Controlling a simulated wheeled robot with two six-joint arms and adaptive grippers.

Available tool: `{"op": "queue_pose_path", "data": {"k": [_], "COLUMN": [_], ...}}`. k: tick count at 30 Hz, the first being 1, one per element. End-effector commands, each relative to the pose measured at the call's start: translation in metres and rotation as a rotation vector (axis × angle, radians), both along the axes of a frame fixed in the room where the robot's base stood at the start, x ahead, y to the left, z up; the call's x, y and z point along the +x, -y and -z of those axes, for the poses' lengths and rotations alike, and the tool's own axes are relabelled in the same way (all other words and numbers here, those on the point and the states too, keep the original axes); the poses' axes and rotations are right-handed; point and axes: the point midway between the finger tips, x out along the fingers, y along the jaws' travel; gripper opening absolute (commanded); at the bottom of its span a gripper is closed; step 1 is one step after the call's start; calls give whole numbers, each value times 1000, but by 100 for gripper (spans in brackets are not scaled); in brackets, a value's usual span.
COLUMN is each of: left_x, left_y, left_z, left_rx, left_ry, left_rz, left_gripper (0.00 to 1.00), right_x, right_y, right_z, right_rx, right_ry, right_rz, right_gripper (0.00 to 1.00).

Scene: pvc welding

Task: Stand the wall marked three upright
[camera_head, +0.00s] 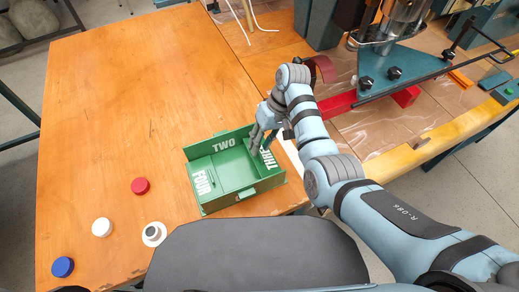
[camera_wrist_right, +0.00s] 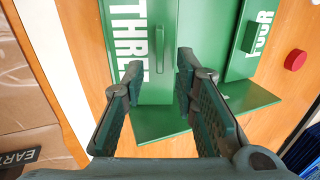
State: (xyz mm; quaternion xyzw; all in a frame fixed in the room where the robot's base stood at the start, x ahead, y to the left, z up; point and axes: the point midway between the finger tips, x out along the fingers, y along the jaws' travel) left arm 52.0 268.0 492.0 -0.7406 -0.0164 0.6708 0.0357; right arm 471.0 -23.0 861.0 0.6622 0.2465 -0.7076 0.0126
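The green box-like assembly (camera_head: 225,172) sits on the wooden table, with panels lettered TWO, FOUR and THREE. The wall marked three (camera_head: 268,157) is at its right side, partly hidden by my right gripper (camera_head: 257,146). In the right wrist view the wall marked three (camera_wrist_right: 127,20) shows its white letters and a small green handle (camera_wrist_right: 159,48). My right gripper (camera_wrist_right: 160,70) is open, its two fingers apart over this wall, with the handle lying between and just beyond the tips. I cannot tell whether they touch the wall. My left gripper is not in view.
A red cap (camera_head: 140,186), a white cap (camera_head: 102,227), a blue cap (camera_head: 63,267) and a white fitting (camera_head: 154,234) lie left of the assembly. A green machine stand (camera_head: 408,66) and a red bar (camera_head: 338,103) stand at the right. The upper left table is clear.

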Motion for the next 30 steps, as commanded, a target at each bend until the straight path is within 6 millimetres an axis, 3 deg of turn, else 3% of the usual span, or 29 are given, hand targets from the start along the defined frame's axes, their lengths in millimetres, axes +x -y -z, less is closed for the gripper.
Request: {"op": "queue_pose_path", "data": {"k": [3, 11, 17, 30], "left_x": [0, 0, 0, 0], "left_y": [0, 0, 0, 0], "left_z": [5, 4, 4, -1], "left_rx": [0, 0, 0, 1], "left_ry": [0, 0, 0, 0], "left_rz": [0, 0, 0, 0], "left_gripper": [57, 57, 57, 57], "right_x": [-2, -2, -2, 0], "right_y": [-4, -5, -5, 1], "right_z": [14, 16, 16, 13], "right_rx": [0, 0, -1, 57], "right_ry": [0, 1, 1, -26], "right_rz": [0, 0, 0, 0], "right_gripper": [27, 27, 0, 0]}}
